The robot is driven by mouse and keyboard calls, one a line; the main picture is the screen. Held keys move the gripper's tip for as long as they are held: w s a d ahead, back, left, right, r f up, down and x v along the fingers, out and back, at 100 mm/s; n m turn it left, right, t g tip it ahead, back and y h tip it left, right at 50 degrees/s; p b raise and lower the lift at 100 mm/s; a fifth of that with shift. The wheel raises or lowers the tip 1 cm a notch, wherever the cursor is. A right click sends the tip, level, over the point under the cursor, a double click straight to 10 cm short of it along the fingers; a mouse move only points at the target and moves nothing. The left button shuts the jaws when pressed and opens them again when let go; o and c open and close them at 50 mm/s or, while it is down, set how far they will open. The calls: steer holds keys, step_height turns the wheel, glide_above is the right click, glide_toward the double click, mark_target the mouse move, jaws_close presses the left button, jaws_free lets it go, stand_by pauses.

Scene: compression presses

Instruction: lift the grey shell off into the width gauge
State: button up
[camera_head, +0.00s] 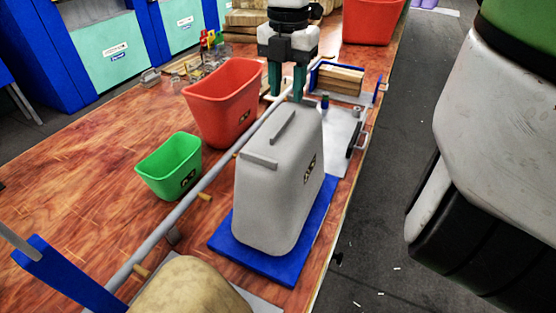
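The grey shell (279,185) stands upright on a flat blue base plate (262,262) near the table's right edge. It has a raised strip on top and a ridge at its left upper edge. My gripper (287,93) points down at the shell's far end, with its two teal fingers apart and nothing visible between them. The fingertips are close to the shell's far top edge; I cannot tell whether they touch it. A blue-ended frame (316,76) around wooden blocks stands behind to the right; I cannot tell whether it is the width gauge.
A red bin (222,105) and a green bin (168,165) stand left of the shell. A long grey rail (190,200) runs past its left side. A tan rounded object (187,290) sits in front. Another red bin (372,20) is at the back. The left tabletop is clear.

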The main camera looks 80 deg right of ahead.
mark_target(283, 122)
steer(key=shift+w+f+p, duration=0.15)
steer(key=shift+f+p, duration=0.35)
steer(key=shift+f, duration=1.3)
steer(key=shift+w+f+p, duration=0.15)
steer(key=shift+f+p, duration=0.3)
steer(key=shift+f, duration=1.3)
jaws_close()
